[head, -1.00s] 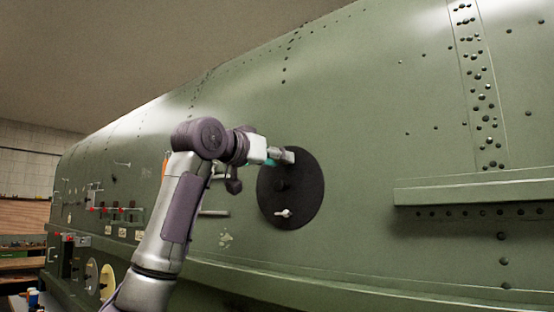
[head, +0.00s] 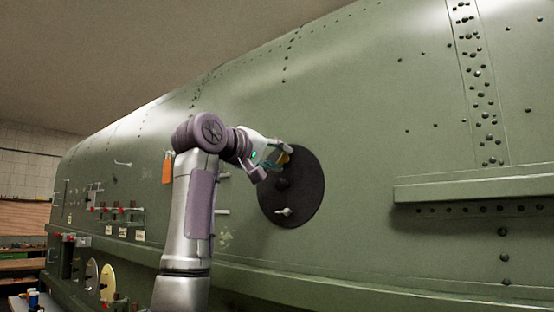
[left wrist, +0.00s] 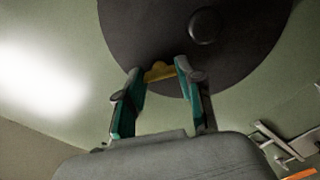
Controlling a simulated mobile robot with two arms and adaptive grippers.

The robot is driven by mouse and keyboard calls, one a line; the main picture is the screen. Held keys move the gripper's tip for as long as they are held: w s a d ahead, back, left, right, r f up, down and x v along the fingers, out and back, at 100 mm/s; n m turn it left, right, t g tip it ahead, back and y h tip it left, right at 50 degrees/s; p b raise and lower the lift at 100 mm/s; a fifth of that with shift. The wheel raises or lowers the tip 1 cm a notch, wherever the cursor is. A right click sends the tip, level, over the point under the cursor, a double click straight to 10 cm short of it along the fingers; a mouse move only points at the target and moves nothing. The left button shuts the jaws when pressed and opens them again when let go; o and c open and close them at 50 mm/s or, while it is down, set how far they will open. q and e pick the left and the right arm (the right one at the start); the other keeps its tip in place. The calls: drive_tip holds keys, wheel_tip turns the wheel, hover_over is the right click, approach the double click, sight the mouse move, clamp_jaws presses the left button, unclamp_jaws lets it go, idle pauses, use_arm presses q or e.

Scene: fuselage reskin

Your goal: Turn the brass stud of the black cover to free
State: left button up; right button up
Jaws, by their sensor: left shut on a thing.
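The black round cover (head: 306,190) sits on the green fuselage skin. It has a dark knob (head: 282,183) near its middle and a pale wing-shaped stud (head: 285,211) near its lower edge. The brass stud (head: 284,158) is at the cover's upper left edge. It also shows in the left wrist view (left wrist: 159,71), between the fingertips. My left gripper (head: 277,160) is shut on the brass stud, with one teal-lined finger on each side in the left wrist view (left wrist: 158,75). My right gripper is not in view.
A ledge (head: 470,188) sticks out from the fuselage at the right. Small handles and red-marked fittings (head: 120,210) line the skin at the left. An orange tag (head: 167,168) hangs behind my left arm. The skin right of the cover is clear.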

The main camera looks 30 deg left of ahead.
use_arm(q)
drive_tip(key=n, duration=0.3)
drive_tip(key=shift+f+n, duration=0.1)
drive_tip(key=shift+n, duration=0.2)
drive_tip(key=shift+n+b, duration=0.45)
drive_tip(key=shift+n, duration=1.35)
drive_tip(key=o, duration=1.2)
drive_tip(key=shift+c, duration=0.2)
drive_tip(key=s+a, duration=0.1)
drive_tip(key=s, duration=1.1)
